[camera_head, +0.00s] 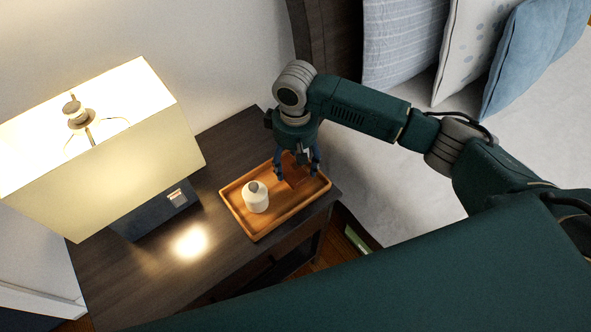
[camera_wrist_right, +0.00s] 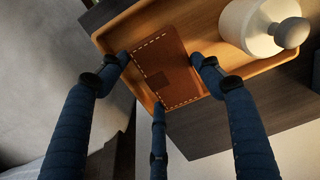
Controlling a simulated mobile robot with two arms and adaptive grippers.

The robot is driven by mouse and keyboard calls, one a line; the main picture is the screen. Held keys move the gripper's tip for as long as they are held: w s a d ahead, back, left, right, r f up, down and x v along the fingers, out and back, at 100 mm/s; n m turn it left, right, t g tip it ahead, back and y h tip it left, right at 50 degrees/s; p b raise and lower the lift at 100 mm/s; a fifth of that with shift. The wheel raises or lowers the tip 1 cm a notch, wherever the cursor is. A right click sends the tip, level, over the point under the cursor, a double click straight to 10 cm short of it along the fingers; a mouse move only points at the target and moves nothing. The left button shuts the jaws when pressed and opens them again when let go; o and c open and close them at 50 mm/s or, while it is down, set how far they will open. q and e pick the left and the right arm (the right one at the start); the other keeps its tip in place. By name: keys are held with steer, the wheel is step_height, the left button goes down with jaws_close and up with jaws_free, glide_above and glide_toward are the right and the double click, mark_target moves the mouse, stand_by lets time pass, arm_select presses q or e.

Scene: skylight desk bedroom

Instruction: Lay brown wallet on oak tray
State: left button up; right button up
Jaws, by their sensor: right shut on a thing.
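The brown wallet (camera_wrist_right: 163,72), with pale stitching, is between the fingers of my right gripper (camera_wrist_right: 165,75) in the wrist view. The wallet also shows in the head view (camera_head: 293,180), partly behind the fingers. My right gripper (camera_head: 297,172) points down at the right part of the oak tray (camera_head: 262,232), shut on the wallet. The tray's rim also shows in the wrist view (camera_wrist_right: 125,20). The wallet lies within the tray's outline or just above its floor; I cannot tell whether it touches. My left gripper is not in view.
A white lidded jar (camera_head: 256,200) stands in the left part of the tray, close to the wallet. The tray is on a dark nightstand (camera_head: 150,275). A lit lamp (camera_head: 110,150) stands at the left; a bed (camera_head: 390,190) borders the right.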

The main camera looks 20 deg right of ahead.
mark_target(296, 167)
steer(key=shift+f, duration=1.85)
steer(key=o, duration=1.2)
steer(key=shift+f, duration=0.1)
step_height(296, 167, up, 12)
steer(key=shift+r, duration=0.2)
